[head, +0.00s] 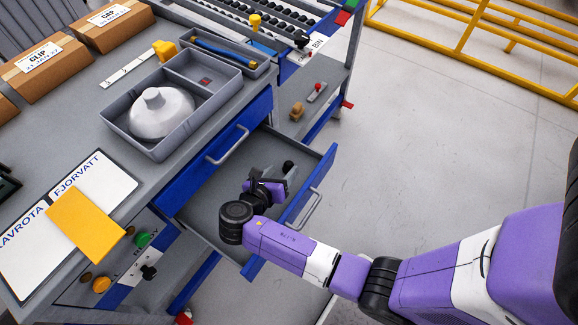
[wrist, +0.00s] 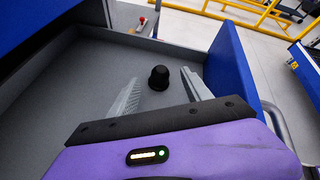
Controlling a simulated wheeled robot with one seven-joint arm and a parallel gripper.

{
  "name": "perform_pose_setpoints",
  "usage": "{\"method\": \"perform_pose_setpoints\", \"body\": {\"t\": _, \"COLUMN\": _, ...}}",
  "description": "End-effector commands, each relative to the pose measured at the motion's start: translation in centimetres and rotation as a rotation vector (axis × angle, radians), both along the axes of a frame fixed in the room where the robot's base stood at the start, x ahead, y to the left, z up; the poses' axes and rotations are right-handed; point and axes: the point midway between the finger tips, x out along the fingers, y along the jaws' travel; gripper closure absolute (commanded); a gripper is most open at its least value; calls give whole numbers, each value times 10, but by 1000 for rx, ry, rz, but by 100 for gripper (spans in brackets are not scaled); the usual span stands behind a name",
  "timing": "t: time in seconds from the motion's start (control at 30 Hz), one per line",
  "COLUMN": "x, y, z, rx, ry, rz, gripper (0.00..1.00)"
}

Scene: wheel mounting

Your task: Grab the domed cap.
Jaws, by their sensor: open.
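The domed cap (wrist: 159,78) is small and black, and it sits on the grey floor of the open drawer in the wrist view. In the head view it shows as a dark knob (head: 288,166) near the drawer's far corner. My gripper (wrist: 160,88) is open, with its two grey fingers on either side of the line to the cap. The cap appears just beyond the fingertips, with nothing between the fingers. In the head view my gripper (head: 281,180) is inside the drawer, close to the cap. The exact gap cannot be told.
The open drawer (head: 205,208) has a blue front (wrist: 237,75) with a handle. Above it stands a closed blue drawer (head: 215,150). A grey tray (head: 150,148) with a domed white part rests on the worktop. Open floor lies to the right.

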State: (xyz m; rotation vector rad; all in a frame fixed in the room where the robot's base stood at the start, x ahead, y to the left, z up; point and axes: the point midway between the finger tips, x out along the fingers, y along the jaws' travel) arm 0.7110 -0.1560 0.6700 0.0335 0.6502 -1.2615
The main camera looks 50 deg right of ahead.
Motion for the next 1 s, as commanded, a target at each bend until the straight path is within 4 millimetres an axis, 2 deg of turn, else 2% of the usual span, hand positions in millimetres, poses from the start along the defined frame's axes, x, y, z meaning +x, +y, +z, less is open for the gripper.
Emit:
{"method": "perform_pose_setpoints", "body": {"t": 0.2, "x": 7, "y": -27, "z": -13, "rx": -1, "ry": 2, "rz": -1, "gripper": 43}}
{"method": "perform_pose_setpoints", "body": {"t": 0.53, "x": 8, "y": -33, "z": -15, "rx": 0, "ry": 0, "rz": 0, "gripper": 43}}
{"method": "perform_pose_setpoints", "body": {"t": 0.83, "x": 8, "y": -33, "z": -15, "rx": 0, "ry": 0, "rz": 0, "gripper": 100}}
{"method": "perform_pose_setpoints", "body": {"t": 1.0, "x": 8, "y": -33, "z": -15, "rx": 0, "ry": 0, "rz": 0, "gripper": 100}}
